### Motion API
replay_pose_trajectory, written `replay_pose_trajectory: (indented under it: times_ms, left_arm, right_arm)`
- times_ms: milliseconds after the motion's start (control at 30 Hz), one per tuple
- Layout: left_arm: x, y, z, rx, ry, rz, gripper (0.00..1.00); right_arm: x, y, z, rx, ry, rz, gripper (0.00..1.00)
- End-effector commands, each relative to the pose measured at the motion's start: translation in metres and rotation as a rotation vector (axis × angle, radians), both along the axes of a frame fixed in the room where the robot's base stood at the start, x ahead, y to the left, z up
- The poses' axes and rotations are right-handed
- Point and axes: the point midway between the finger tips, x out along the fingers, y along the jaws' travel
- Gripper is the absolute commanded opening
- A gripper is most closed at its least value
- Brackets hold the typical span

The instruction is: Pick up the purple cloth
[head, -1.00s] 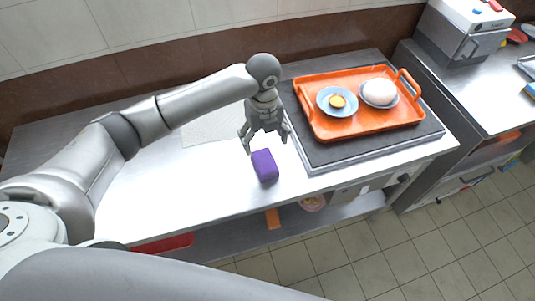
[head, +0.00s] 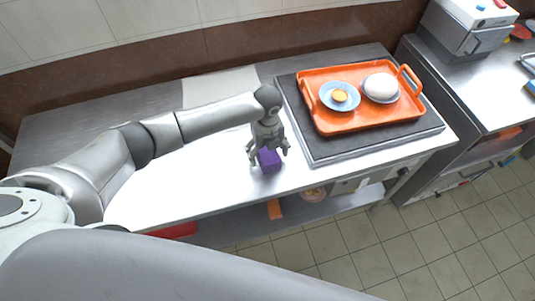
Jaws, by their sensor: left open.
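The purple cloth (head: 269,161) is a small folded block on the bright steel worktop (head: 205,185), left of the dark griddle plate. My left gripper (head: 268,155) comes down over it from behind. Its fingers are open, one on each side of the cloth's upper part. I cannot tell whether they touch it. The gripper covers the cloth's back part. My right gripper does not show.
An orange tray (head: 330,125) with two dishes sits on the dark plate (head: 410,139) at right. A pale flat sheet (head: 222,84) lies behind my left arm. A grey appliance (head: 462,35) stands on the far right counter. The worktop front is clear.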

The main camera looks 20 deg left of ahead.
Motion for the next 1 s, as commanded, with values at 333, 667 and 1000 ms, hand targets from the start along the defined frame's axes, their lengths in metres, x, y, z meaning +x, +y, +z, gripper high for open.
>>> replay_pose_trajectory:
  times_ms: [333,667,1000]
  left_arm:
    - [0.000,0.000,0.001,0.000,0.000,0.001,0.38]
    - [0.000,0.000,0.001,-0.001,-0.001,0.001,0.30]
    - [0.002,0.000,0.031,-0.002,-0.007,-0.001,0.30]
  right_arm:
    - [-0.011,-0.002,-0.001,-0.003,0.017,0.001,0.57]
    - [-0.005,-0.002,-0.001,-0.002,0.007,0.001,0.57]
    - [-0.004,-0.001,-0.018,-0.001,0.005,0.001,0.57]
